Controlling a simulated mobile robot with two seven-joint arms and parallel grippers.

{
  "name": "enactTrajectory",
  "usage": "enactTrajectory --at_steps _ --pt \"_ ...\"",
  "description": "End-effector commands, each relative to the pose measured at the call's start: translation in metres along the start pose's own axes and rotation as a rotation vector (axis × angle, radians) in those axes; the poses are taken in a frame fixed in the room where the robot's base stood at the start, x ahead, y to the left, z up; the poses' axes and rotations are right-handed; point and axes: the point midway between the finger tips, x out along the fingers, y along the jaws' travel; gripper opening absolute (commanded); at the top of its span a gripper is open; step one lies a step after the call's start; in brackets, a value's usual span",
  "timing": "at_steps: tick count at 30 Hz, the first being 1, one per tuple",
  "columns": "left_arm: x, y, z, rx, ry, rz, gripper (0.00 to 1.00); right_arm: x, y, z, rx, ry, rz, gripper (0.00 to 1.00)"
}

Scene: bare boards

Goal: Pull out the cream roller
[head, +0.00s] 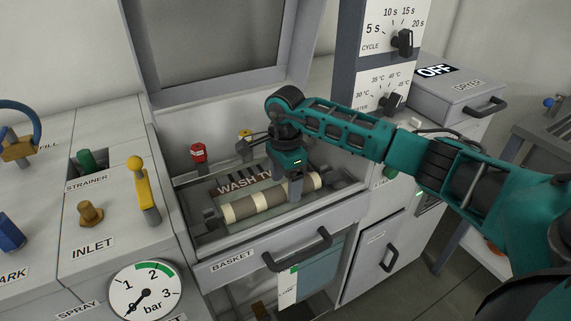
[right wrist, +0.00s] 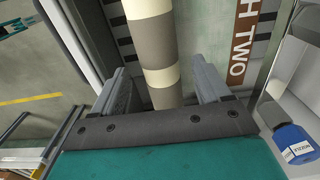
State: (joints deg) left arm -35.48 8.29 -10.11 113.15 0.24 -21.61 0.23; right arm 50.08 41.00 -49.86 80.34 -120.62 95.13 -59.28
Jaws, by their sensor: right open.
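The cream roller (head: 262,199), a cylinder with cream and grey-brown bands, lies across the wash tank behind the BASKET front. It also shows in the right wrist view (right wrist: 153,42), running from the top edge down between my fingers. My right gripper (head: 294,191) is open and reaches down from above at the roller's right half. In the right wrist view my right gripper (right wrist: 162,82) has one finger on each side of the roller, with gaps visible; contact is not clear. The gripper hides a short part of the roller in the head view. My left gripper is not in view.
The basket handle (head: 297,251) sticks out in front. A red knob (head: 198,153) stands behind the tank, a raised lid (head: 215,45) above it. The dial panel (head: 391,50) and dryer box (head: 452,88) stand to the right. A yellow lever (head: 145,190) and gauge (head: 146,291) are at left.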

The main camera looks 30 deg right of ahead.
Motion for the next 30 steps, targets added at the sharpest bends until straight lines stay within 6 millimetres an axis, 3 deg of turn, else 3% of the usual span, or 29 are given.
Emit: enactTrajectory --at_steps 6,16,30 --pt "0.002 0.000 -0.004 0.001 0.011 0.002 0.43 0.018 0.000 0.001 -0.001 -0.002 0.000 0.76" --pt "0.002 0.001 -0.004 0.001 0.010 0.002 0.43 0.020 0.000 0.000 -0.001 -0.001 -0.001 0.75" --pt "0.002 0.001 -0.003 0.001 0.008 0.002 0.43 0.020 0.000 0.000 0.000 -0.001 0.000 0.30"
